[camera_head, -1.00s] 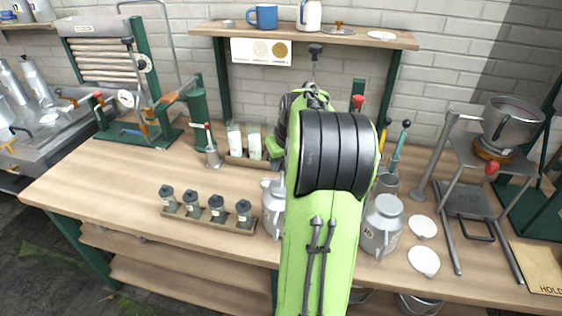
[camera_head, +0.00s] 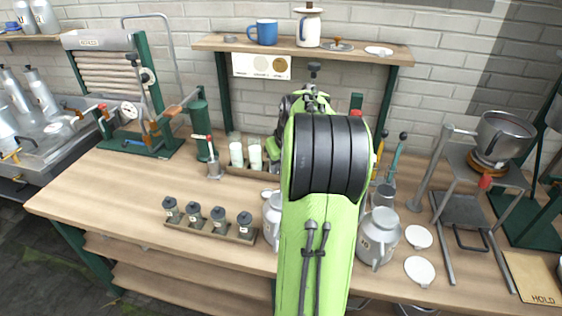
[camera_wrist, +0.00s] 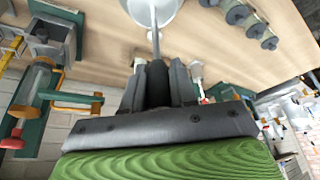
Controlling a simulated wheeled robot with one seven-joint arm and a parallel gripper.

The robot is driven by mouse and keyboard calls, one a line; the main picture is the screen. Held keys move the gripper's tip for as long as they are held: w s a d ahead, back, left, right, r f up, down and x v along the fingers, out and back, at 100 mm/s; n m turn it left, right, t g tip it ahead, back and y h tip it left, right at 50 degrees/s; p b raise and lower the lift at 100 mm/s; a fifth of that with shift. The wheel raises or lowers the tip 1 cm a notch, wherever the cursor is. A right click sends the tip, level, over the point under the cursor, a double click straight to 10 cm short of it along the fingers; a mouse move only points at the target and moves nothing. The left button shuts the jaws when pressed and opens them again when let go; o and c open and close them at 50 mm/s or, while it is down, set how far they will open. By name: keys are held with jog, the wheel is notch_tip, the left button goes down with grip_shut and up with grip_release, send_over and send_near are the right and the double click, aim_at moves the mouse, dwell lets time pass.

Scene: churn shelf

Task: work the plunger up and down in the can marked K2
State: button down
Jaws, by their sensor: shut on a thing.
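In the wrist view my gripper (camera_wrist: 158,88) is shut on the dark grip of the plunger (camera_wrist: 155,40). The plunger's thin grey rod runs to a pale round shape (camera_wrist: 152,8) cut by the top edge. I cannot tell if this is the plunger's disc or a can's top. In the head view my green arm hides the gripper and the plunger. A grey can (camera_head: 378,237) stands right of my arm, and another (camera_head: 271,218) is partly hidden at its left. I cannot read K2 on either.
A rack of dark-topped jars (camera_head: 208,220) stands left on the bench. White lids (camera_head: 419,270) lie at the right, near a metal stand with a pot (camera_head: 503,137). A wall shelf (camera_head: 340,53) holds a blue mug (camera_head: 263,32). The bench's left part is clear.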

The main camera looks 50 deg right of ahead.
notch_tip(320, 180, down, 5)
jog(key=b, duration=0.3)
notch_tip(320, 180, up, 8)
jog(key=p, duration=0.7)
jog(key=shift+f, duration=0.2)
notch_tip(320, 180, down, 8)
jog(key=r+b, duration=0.1)
jog(key=b, duration=0.6)
notch_tip(320, 180, up, 7)
jog(key=p, duration=0.7)
notch_tip(320, 180, down, 7)
jog(key=b, duration=0.5)
jog(key=shift+b, duration=0.35)
